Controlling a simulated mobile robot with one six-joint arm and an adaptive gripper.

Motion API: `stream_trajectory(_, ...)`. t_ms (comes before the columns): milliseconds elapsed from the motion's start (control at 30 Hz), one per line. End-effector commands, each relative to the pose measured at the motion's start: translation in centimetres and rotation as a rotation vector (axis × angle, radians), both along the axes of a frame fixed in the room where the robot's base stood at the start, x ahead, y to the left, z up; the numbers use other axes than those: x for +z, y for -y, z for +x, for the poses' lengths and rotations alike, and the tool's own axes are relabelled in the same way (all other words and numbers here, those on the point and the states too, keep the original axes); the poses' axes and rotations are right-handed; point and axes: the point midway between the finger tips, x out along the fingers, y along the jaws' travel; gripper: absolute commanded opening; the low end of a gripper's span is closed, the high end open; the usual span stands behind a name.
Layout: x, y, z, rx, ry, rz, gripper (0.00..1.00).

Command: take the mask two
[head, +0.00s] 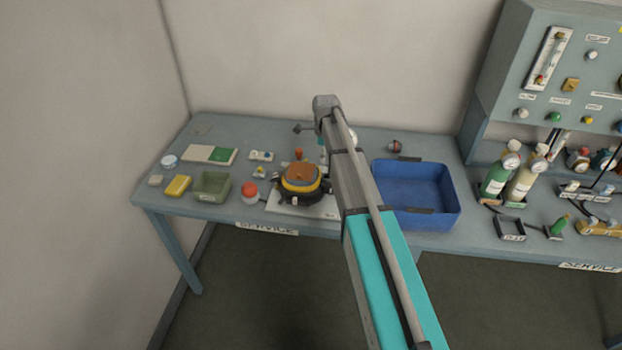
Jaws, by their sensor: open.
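No label here marks mask two. A round black piece with a yellow band and an orange-brown top (302,176) sits on a white board (285,207) at the middle front of the bench; I cannot tell whether it is a mask. My arm rises across the picture and bends over beyond this piece. The arm's far end is hidden behind its own link, so my gripper does not show clearly.
A blue bin (448,213) stands right of my arm. Left on the grey bench (180,143) are a green tray (212,187), a yellow block (178,186) and a red-topped jar (250,192). Gas bottles (496,178) and a panel (560,75) stand right.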

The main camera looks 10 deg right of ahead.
Motion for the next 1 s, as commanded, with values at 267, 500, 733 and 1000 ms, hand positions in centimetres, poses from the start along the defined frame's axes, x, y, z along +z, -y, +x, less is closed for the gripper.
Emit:
stream_trajectory(267,0.0,0.0,0.1,-0.007,0.000,0.000,1.00)
stream_trajectory(500,-0.4,-0.1,0.1,-0.006,0.000,0.000,1.00)
stream_trajectory(733,-2.0,-0.1,0.1,-0.005,0.000,0.000,1.00)
stream_trajectory(1000,-4.0,-0.1,0.1,-0.004,0.000,0.000,1.00)
